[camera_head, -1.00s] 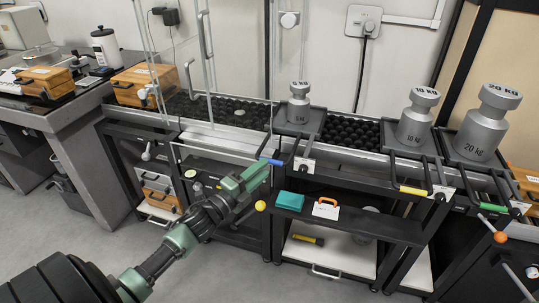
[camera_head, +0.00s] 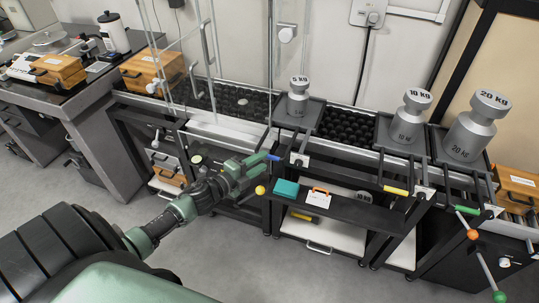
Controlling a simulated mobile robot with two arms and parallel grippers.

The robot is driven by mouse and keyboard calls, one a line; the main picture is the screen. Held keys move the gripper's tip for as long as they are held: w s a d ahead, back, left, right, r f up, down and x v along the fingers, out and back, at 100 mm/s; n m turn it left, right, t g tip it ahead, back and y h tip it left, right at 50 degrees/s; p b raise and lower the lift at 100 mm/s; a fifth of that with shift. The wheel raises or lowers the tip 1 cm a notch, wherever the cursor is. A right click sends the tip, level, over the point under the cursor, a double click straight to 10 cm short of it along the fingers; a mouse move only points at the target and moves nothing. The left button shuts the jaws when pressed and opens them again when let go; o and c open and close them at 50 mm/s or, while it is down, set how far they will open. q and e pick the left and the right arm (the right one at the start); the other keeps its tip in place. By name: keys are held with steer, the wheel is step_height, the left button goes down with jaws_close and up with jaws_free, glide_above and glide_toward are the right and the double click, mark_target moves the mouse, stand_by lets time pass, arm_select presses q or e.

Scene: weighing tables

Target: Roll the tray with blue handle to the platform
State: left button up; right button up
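The tray with the blue handle (camera_head: 316,117) sits on the roller track and carries the grey 5 kg weight (camera_head: 298,100). Its blue handle (camera_head: 273,157) sticks out in front, low and to the left. My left gripper (camera_head: 262,161) is right at the handle's left end; whether its fingers are closed on it cannot be made out. The likely platform is the dark studded bed inside the clear glass enclosure (camera_head: 215,100), left of the tray. My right gripper is not in view.
Trays with a 10 kg weight (camera_head: 404,122) and a 20 kg weight (camera_head: 470,135) stand to the right, with yellow (camera_head: 396,190) and green (camera_head: 467,210) handles. A shelf below holds a teal box (camera_head: 286,188). A wooden box (camera_head: 146,72) stands at the left end.

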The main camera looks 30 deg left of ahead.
mark_target(270, 156)
arm_select(q)
steer(key=x, duration=0.5)
steer(key=shift+s, duration=0.1)
steer(key=shift+c, duration=0.2)
jaws_close()
stand_by(1.1)
